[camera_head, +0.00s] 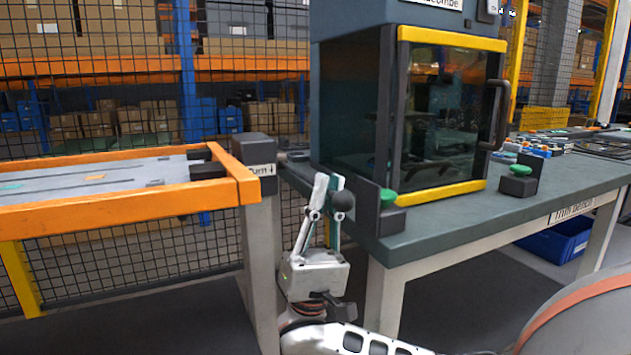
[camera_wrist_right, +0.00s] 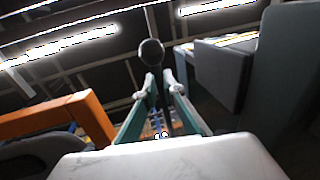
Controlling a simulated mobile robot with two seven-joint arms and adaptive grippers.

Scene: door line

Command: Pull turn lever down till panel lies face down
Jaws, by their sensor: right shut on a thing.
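The turn lever ends in a dark ball knob (camera_head: 342,201), which also shows in the wrist view (camera_wrist_right: 151,52). My right gripper (camera_head: 328,186) is upright and shut on the lever, its fingertips (camera_wrist_right: 160,85) just below the ball in the wrist view. The lever's rod is mostly hidden by the fingers. A grey box (camera_head: 254,149) with a "Turn" label and a down arrow stands behind and left of the gripper. The light grey panel (camera_head: 75,187), with dark slots and a green piece, lies about level in an orange frame (camera_head: 120,207). My left gripper is not in view.
A trim bench (camera_head: 460,221) on the right carries a glazed cabinet (camera_head: 440,120) and green push buttons (camera_head: 388,194). The bench corner is close to my right gripper. A mesh fence (camera_head: 110,100) stands behind. A blue bin (camera_head: 560,240) is under the bench.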

